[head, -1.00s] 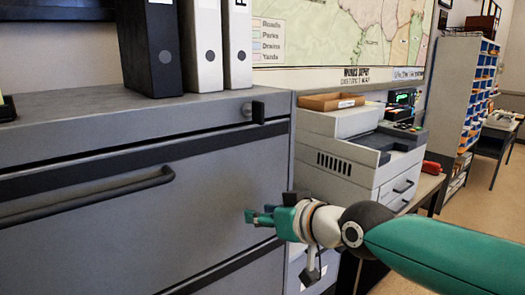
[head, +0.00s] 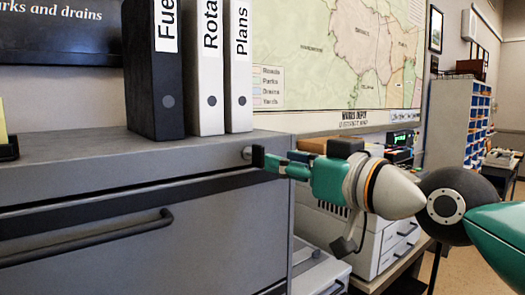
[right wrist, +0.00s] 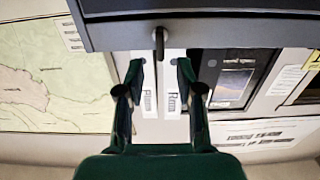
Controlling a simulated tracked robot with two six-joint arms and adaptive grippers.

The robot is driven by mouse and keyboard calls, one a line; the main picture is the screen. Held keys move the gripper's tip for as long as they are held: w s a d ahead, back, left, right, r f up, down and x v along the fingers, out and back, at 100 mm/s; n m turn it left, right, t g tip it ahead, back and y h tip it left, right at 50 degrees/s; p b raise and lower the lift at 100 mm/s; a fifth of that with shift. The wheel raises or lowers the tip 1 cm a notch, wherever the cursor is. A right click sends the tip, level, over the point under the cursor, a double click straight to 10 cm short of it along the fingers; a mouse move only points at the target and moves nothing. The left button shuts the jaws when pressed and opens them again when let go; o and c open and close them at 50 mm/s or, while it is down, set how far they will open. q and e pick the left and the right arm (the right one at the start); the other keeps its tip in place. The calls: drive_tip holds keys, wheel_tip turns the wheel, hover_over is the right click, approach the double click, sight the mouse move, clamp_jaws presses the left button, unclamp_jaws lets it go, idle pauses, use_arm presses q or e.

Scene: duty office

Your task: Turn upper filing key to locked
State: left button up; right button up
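The upper filing key (head: 258,156) is a small dark tab in a round lock at the top right of the grey filing cabinet (head: 120,245). In the right wrist view the key (right wrist: 159,43) is a thin dark upright bar, just ahead of and between the fingertips. My right gripper (head: 283,167) is right beside the key in the head view. In the wrist view its fingers (right wrist: 160,66) are spread on either side of the key, with gaps to both. Whether the key touches a finger is not clear in the head view. My left gripper is not in view.
A black binder (head: 152,75) and two white ones stand on the cabinet top. The top drawer has a dark bar handle (head: 90,228). A grey printer (head: 375,235) stands right of the cabinet, behind my right arm.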

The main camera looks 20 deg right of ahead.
sight(258, 168)
drive_tip(key=p+x, duration=0.1)
drive_tip(key=x, duration=0.7)
